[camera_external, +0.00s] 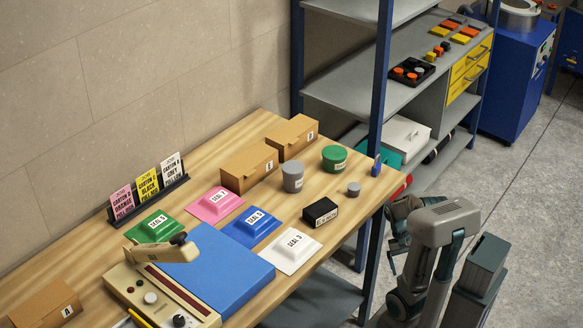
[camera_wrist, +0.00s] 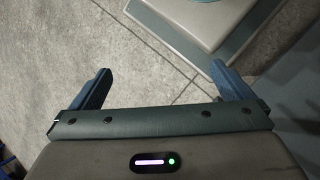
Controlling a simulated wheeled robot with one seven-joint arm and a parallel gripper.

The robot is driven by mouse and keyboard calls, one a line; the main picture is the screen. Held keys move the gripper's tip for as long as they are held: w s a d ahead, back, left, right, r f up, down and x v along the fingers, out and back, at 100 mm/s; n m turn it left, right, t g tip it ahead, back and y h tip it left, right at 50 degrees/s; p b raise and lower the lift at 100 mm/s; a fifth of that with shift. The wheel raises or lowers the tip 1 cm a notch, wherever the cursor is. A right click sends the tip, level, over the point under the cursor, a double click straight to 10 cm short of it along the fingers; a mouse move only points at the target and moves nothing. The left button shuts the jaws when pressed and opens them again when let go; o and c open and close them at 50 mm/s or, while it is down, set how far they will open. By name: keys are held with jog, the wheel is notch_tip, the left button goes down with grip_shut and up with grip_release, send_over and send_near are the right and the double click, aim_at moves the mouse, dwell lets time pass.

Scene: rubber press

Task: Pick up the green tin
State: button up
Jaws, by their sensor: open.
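The green tin (camera_external: 334,159) is a short round tin with a pale label. It stands upright on the wooden table near the back right corner, in the external view. My gripper shows in the wrist view (camera_wrist: 165,88), its two blue fingers spread wide with nothing between them. It points at the grey floor and part of my own base. In the external view my arm is folded beside the table's right end, apart from the tin. The tin is out of the wrist view.
A grey tin (camera_external: 292,177) stands left of the green tin, with a small grey cylinder (camera_external: 354,189) in front. Cardboard boxes (camera_external: 250,166) stand behind. A black box (camera_external: 320,212) lies nearer. A blue shelf post (camera_external: 380,80) rises behind the table's right end.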

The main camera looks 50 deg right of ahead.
jog(key=w+d+r+m+t+h+p, duration=0.2)
jog(key=d+r+h+p, duration=0.35)
jog(key=d+r, duration=1.55)
notch_tip(320, 180, up, 18)
jog(key=m+t+y+p, duration=0.3)
jog(key=t+y+p, duration=0.1)
jog(key=p, duration=2.1)
send_over(335, 152)
jog(key=f, duration=0.8)
jog(key=shift+w+f, duration=0.3)
jog(key=f, duration=0.2)
jog(key=f+p, duration=0.1)
jog(key=f, duration=0.2)
jog(key=shift+s+f, duration=0.2)
jog(key=shift+f, duration=0.1)
jog(key=c, duration=1.4)
